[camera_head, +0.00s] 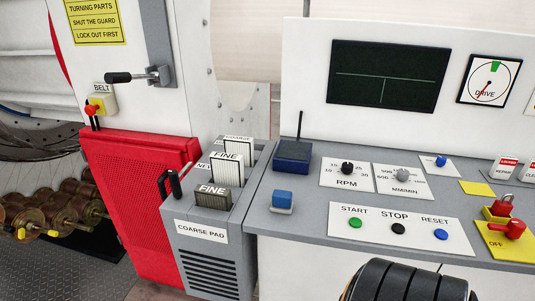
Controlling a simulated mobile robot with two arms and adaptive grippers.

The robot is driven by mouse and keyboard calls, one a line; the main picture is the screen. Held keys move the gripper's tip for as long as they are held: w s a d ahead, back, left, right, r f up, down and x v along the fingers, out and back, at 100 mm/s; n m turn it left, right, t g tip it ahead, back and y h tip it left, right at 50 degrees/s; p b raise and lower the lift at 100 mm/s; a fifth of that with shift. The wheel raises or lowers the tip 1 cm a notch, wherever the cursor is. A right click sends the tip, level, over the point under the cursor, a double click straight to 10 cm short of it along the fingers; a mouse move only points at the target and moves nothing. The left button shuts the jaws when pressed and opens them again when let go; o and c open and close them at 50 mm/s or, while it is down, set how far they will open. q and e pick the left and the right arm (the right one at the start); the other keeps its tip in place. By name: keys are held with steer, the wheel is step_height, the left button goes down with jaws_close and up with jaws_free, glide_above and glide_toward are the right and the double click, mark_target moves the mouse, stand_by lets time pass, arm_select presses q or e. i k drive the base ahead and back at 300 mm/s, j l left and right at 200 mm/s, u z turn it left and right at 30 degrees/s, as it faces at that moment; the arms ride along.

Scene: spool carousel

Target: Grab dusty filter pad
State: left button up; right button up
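A grey, dusty-looking pad labelled FINE (213,197) stands upright in the front slot of a grey filter housing (205,262). The housing's front label (201,231) reads COARSE PAD. Behind it stands a clean white pad labelled FINE (227,168), beside lettering that seems to read NEW. Farther back is another white pad labelled COARSE (239,147), partly hidden by the FINE pad. The lower parts of the pads are hidden in the housing.
A black handle (174,185) stands left of the pads, by a red perforated guard (140,190). To the right, a grey console (315,215) carries a blue box with an antenna (291,155), a blue block (282,199) and several buttons. Spools (50,215) lie at far left.

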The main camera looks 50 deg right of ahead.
mark_target(218, 198)
steer(key=z, duration=1.25)
steer(key=i+l+u, duration=0.1)
steer(key=l, duration=0.9)
steer(key=i+u, duration=0.05)
